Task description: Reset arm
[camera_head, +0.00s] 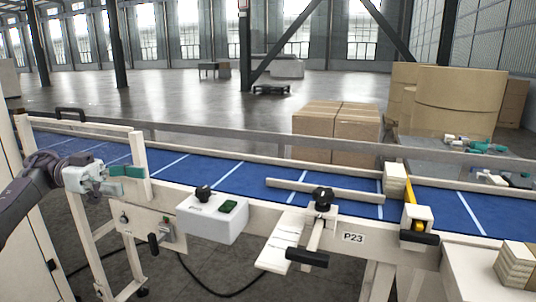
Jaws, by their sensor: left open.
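My left arm comes in from the left edge. My left gripper (128,179) is open and empty, with teal fingertips pointing right. It is in front of the cream conveyor frame at the left, near an upright post; I cannot tell whether it touches the post. The blue conveyor belt (240,178) with white cross lines runs behind it. My right gripper does not show in the head view.
A control box (212,216) with a black knob and green button hangs on the conveyor's front. Black-handled clamps (307,257) stick out near the P23 label. Cardboard boxes (336,133) and large kraft rolls (459,100) stand behind. Open floor lies beyond.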

